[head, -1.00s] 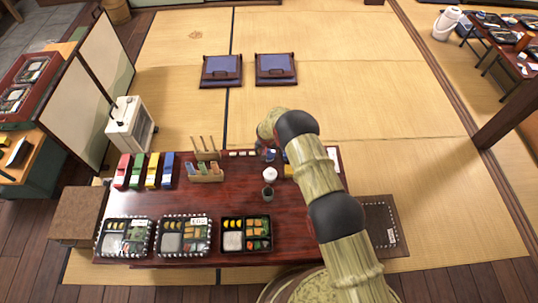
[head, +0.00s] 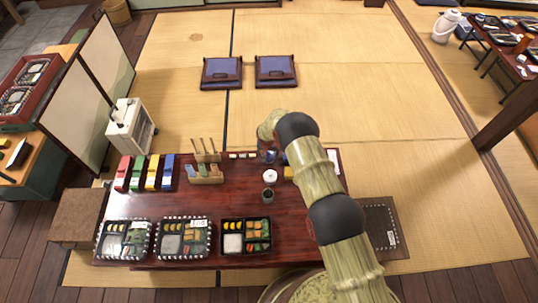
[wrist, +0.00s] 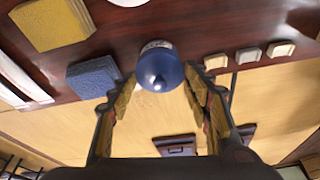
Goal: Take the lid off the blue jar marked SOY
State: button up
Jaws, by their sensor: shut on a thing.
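The blue jar (head: 269,157) stands near the back edge of the dark red table, partly hidden by my arm in the head view. In the wrist view its round blue lid (wrist: 160,68), with a small knob, faces me, and a bit of white label shows beyond it. My gripper (wrist: 161,82) has one finger on each side of the lid and is shut on it. I cannot tell whether the lid is seated on the jar or raised.
A white round pot (head: 270,177) and a dark cup (head: 268,195) stand in front of the jar. A yellow block (wrist: 52,22) and a blue block (wrist: 93,77) lie to one side, small pale blocks (wrist: 248,55) to the other. Lunch boxes (head: 246,254) line the front edge.

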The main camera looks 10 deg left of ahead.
aim_at(269, 153)
jog(key=shift+r+p, duration=0.35)
jog(key=shift+r, duration=0.2)
notch_tip(269, 153, up, 2)
jog(key=shift+p, duration=0.7)
jog(key=s+r+p, duration=0.4)
jog(key=s+r, duration=0.6)
jog(key=s, duration=0.4)
jog(key=shift+a, duration=0.35)
jog(key=shift+d+p, duration=0.1)
jog(key=shift+p, duration=0.2)
